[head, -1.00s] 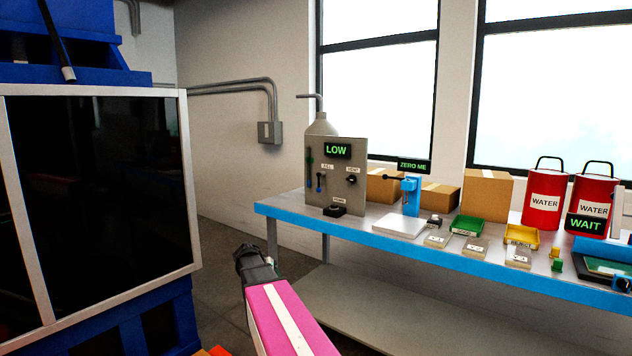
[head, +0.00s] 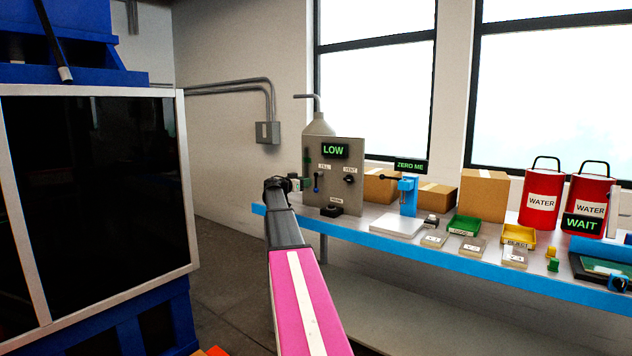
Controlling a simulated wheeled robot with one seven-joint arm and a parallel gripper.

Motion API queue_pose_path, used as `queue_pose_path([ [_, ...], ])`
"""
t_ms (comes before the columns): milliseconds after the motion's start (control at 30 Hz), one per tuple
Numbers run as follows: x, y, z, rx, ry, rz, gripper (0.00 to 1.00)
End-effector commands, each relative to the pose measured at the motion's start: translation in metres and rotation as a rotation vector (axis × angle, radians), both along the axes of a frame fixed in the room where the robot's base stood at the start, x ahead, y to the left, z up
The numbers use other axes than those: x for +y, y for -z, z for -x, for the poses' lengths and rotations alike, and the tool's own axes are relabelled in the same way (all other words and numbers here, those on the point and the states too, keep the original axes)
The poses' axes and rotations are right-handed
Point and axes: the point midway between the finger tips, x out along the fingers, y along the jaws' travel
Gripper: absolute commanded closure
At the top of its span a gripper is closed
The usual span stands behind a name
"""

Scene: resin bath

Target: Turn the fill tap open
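The grey panel (head: 335,180) stands at the left end of the bench, with a green LOW display (head: 335,150) at its top. A dark knob (head: 349,180) sits under the right-hand label. My gripper (head: 302,183) is at the panel's left edge, close to the fill tap. I cannot tell if it touches the tap. Its fingers are too small and partly hidden by my arm to judge their opening.
A dark knob block (head: 331,210) sits at the panel's foot. A blue clamp stand (head: 409,195) with a ZERO ME display stands to the right. Trays, boxes and red WATER cans (head: 541,205) fill the bench further right. A large dark-windowed machine (head: 95,190) stands left.

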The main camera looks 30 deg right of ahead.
Motion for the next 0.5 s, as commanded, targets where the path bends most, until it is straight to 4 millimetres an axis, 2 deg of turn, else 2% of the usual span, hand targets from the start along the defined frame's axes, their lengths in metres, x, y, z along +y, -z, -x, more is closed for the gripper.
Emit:
queue_pose_path([
  [300,-0.056,0.000,-0.013,0.001,0.001,-0.001,0.64],
  [500,-0.073,0.001,-0.015,0.001,0.000,-0.001,0.64],
])
